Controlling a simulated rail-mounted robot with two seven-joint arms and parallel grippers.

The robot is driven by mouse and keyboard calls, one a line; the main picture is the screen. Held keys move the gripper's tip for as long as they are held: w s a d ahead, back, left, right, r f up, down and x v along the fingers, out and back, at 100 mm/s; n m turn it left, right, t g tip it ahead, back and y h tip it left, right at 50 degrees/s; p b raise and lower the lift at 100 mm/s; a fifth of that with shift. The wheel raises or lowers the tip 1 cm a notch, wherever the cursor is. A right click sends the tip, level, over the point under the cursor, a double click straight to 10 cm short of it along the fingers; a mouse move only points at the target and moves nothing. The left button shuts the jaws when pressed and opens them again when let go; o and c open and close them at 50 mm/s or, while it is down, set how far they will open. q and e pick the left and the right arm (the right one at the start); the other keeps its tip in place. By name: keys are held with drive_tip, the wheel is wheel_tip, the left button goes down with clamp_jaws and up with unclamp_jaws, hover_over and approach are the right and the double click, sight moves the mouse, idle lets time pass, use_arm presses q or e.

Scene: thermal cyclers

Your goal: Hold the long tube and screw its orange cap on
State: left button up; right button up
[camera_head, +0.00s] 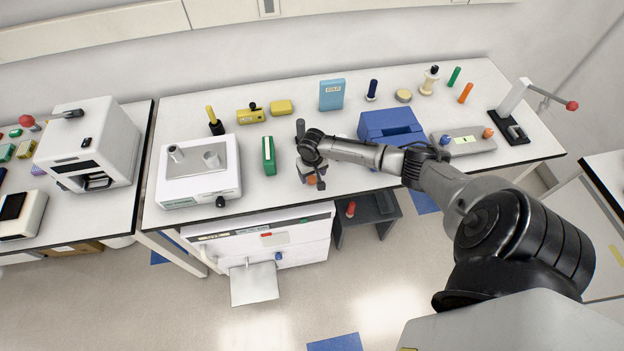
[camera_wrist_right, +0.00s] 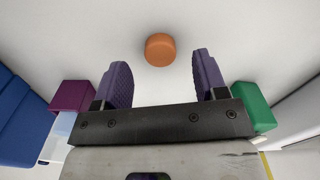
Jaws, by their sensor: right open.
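An orange cap (camera_wrist_right: 160,50) lies on the white table and shows in the right wrist view just beyond and between my right fingertips. In the head view it shows as a small orange spot (camera_head: 311,180) at my right gripper (camera_head: 308,172), partly hidden. My right gripper (camera_wrist_right: 158,82) is open, with purple finger pads apart and nothing between them. My left gripper is not in view.
A blue box (camera_head: 391,126) stands right of my right gripper, and a green box (camera_head: 269,155) left of it. A white machine (camera_head: 198,185) is further left. A lever press (camera_head: 513,112) stands at the right end. The table's front edge is close to the gripper.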

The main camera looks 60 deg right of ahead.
drive_tip(key=shift+f, duration=1.4)
drive_tip(key=c, duration=1)
drive_tip(key=shift+r, duration=0.1)
drive_tip(key=shift+r, duration=0.55)
wheel_tip(320, 180, up, 3)
drive_tip(key=shift+f, duration=0.1)
drive_tip(key=s+r, duration=0.2)
drive_tip(key=s, duration=0.1)
drive_tip(key=s+d+r, duration=0.1)
drive_tip(key=s+r, duration=0.1)
drive_tip(key=s, duration=0.2)
drive_tip(key=s+d+r+p, duration=0.1)
drive_tip(key=s+r, duration=0.2)
drive_tip(key=s, duration=0.1)
drive_tip(key=shift+s, duration=0.2)
